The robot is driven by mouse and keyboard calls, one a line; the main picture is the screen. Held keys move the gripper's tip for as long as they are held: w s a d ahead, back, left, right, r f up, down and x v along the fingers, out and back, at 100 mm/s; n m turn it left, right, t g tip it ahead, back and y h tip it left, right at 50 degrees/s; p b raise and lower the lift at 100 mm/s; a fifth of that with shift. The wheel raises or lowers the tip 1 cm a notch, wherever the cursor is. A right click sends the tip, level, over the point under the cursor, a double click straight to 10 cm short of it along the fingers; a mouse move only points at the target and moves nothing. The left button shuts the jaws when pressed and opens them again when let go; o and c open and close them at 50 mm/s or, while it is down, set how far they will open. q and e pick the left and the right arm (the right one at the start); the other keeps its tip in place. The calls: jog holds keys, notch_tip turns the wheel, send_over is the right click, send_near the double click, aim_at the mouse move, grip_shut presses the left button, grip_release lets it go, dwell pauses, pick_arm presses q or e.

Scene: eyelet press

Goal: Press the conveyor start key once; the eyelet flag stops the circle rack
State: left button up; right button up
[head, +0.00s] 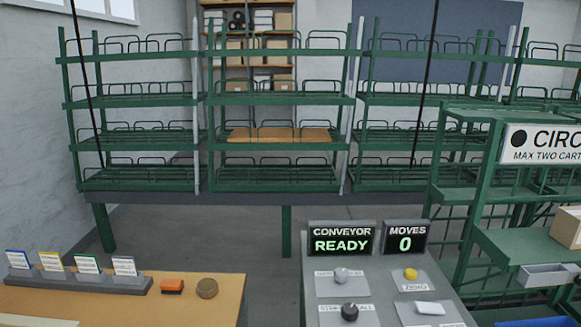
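A grey control console (390,290) stands at the lower middle. Its conveyor display (341,239) reads "CONVEYOR READY" and its moves display (405,238) reads "MOVES 0". On it are a grey knob (341,275), a yellow button (411,274), a black knob (349,312) and a white key (430,308). Their labels are partly hidden or too small, so I cannot tell which is the start key. Green wheel-less-looking racks (271,99) stand in a row on a dark raised beam (250,199). I cannot make out an eyelet flag. Neither gripper shows.
A green shelf at right carries a sign (545,145) with a black dot, reading "CIRC", cut off, and a cardboard box (567,227). A wooden table (220,300) at lower left holds several cards in a holder (95,283), an orange block (172,286) and a round brown item (207,288).

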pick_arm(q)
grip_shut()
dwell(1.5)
